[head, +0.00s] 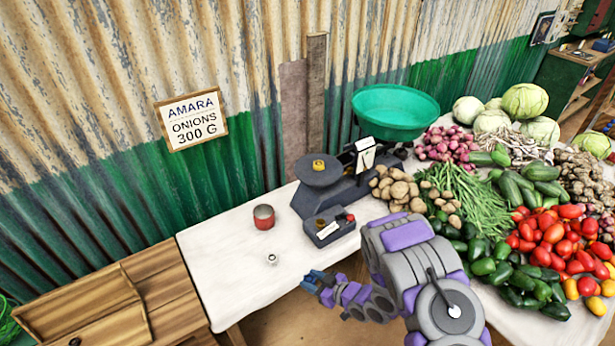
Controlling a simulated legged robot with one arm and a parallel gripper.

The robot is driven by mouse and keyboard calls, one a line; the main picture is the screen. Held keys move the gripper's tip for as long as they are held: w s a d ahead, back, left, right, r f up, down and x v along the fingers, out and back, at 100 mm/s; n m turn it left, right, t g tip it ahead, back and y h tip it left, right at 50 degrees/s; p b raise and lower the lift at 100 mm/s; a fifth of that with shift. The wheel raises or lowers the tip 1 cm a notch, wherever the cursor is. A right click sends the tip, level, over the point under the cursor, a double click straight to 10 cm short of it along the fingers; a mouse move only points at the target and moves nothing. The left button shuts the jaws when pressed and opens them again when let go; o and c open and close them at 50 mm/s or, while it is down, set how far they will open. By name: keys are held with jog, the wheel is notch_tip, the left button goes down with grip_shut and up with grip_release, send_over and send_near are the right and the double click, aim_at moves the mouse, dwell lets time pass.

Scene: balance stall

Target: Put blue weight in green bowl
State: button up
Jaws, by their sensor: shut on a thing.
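The green bowl (395,112) sits at the back as the raised pan of a dark balance scale (345,187); it looks empty from here. My gripper (312,281) is low at the front right edge of the white table, well in front of the bowl. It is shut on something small. Blue shows at its tip, which I take for the blue weight, but fingers and weight are hard to tell apart at this size.
A brass weight (319,165) stands on the scale's flat plate. A grey weight box (329,228) with a red knob, a red tin (264,217) and a small silver weight (272,259) are on the white table (220,270). Potatoes (395,188) and other vegetables crowd the right.

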jog(key=w+d+r+m+t+h, duration=0.2)
jog(key=w+d+r+m+h, duration=0.15)
jog(key=w+d+r, duration=0.4)
jog(key=w+d+r+m+t+h, duration=0.3)
jog(key=w+d+r+m, duration=0.15)
jog(key=r, duration=0.65)
notch_tip(320, 180, up, 9)
jog(key=m+h, duration=0.2)
jog(key=h, duration=0.2)
jog(key=shift+s+d, duration=0.2)
jog(key=shift+s, duration=0.25)
